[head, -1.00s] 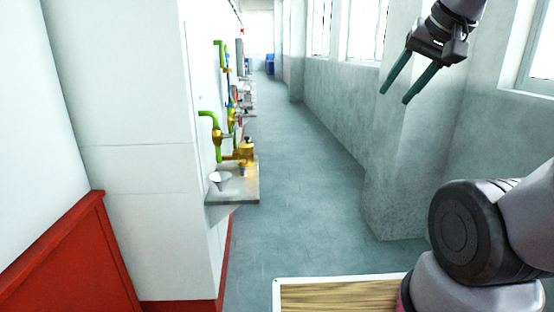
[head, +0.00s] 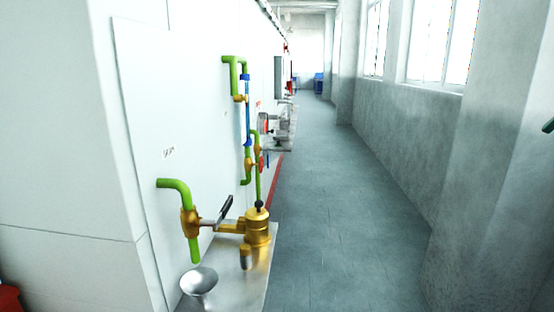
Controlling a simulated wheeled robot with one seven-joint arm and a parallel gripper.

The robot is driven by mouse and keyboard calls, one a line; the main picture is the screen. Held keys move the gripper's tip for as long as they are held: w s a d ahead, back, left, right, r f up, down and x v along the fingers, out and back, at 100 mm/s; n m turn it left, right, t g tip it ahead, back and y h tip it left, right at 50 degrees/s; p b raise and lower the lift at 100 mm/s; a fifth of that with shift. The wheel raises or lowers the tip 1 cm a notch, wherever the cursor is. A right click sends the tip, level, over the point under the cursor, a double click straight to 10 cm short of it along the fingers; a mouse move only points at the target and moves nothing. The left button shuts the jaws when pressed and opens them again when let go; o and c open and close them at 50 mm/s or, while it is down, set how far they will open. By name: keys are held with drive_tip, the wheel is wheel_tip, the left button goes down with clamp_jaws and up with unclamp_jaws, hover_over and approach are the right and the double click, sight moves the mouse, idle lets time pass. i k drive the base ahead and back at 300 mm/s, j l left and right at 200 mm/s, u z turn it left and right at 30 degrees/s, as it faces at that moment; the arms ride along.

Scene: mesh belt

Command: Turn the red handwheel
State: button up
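A red round part (head: 265,123), which looks like a handwheel, shows edge-on further along the left wall, beside grey metal equipment. A smaller red part (head: 262,162) sits nearer on the green and brass piping; it is too small to tell whether it is a wheel or a lever. Only a dark fingertip of my gripper (head: 549,126) shows at the right edge, far from both red parts. The rest of my gripper is out of the picture, so its opening is hidden.
Green pipe (head: 175,184), a brass valve with a black lever (head: 225,209), a brass fitting (head: 257,228) and a metal funnel (head: 199,281) stand by a steel shelf (head: 225,297) jutting from the left wall. The grey floor (head: 335,220) is clear. A windowed wall bounds the right.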

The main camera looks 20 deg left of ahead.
sight(261, 162)
drive_tip(key=i+j+u, duration=0.15)
drive_tip(key=i+u, duration=0.25)
drive_tip(key=i, duration=0.3)
drive_tip(key=i+l+u, duration=0.1)
drive_tip(key=i+u, duration=0.35)
drive_tip(key=i, duration=0.25)
drive_tip(key=i+l, duration=0.15)
drive_tip(key=l, duration=0.1)
